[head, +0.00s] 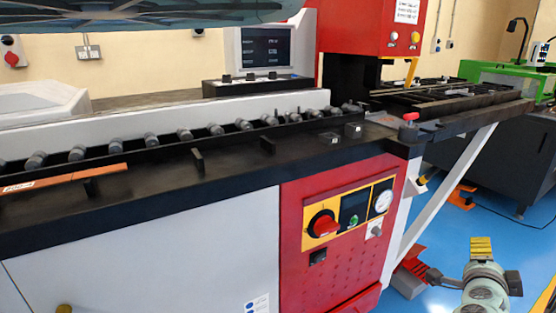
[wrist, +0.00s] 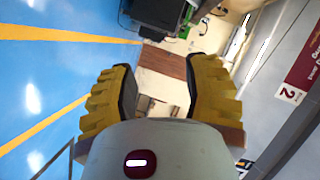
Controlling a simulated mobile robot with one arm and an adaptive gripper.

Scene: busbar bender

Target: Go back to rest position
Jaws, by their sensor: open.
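My gripper (wrist: 160,85) shows in the wrist view with its two yellow ribbed fingers spread wide apart. Nothing is between the fingers. In the head view my gripper (head: 481,248) is at the lower right, over the blue floor, to the right of the red front of the busbar bender (head: 340,260) and apart from it. Only its yellow finger part and grey-green wrist show there. A copper-coloured bar (head: 65,178) lies on the black bed at the far left, well away from my gripper.
The bender's slanted white leg (head: 440,200) and an orange-red pedal (head: 411,262) are left of my gripper. A green machine (head: 510,80) stands at the back right. The wrist view shows floor with yellow lines (wrist: 45,65) and a red sign (wrist: 300,75).

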